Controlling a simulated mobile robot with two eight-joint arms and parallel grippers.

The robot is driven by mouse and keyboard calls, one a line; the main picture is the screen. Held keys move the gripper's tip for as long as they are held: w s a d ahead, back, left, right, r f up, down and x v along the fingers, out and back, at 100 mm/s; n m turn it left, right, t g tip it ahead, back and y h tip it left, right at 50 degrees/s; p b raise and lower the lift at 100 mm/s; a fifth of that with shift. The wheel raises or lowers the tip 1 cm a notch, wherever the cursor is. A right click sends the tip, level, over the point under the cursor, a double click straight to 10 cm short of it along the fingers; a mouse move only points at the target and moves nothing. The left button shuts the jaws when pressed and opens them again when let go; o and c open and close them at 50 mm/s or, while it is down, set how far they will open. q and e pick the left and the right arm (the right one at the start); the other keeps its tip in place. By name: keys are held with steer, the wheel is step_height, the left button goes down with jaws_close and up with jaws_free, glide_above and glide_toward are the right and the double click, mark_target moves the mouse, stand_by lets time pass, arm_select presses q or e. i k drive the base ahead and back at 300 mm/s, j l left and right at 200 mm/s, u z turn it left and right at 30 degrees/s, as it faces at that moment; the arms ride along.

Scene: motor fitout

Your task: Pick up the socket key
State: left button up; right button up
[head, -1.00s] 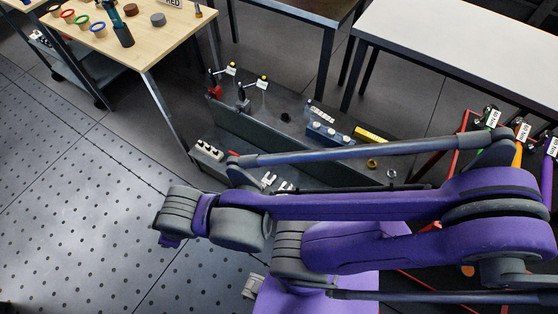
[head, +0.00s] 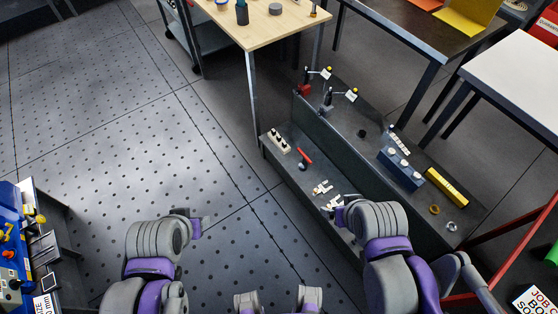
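I cannot tell for certain which object is the socket key. A small red-handled tool (head: 304,156) lies on the lower step of the dark grey stepped bench (head: 288,181). Two upright pieces with white tags, one red-based (head: 306,88) and one dark (head: 328,98), stand on its upper step. My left gripper (head: 203,222) is at lower centre-left over the perforated floor, apart from the bench. My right gripper (head: 339,214) is by the bench's lower step, beside small white parts (head: 322,188). Both are seen mostly from behind, so their opening is unclear.
A blue block (head: 400,169), a yellow bar (head: 447,187) and a brass ring (head: 434,209) sit on the bench at right. A wooden table (head: 262,30) stands behind. A blue station (head: 20,240) is at left. Red rails (head: 515,237) are at right. The floor between is open.

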mark_target(302, 165)
steer(key=z, duration=0.5)
steer(key=i+u, duration=0.2)
steer(key=i, duration=0.3)
steer(key=i+l+u, duration=0.2)
steer(key=i, duration=0.25)
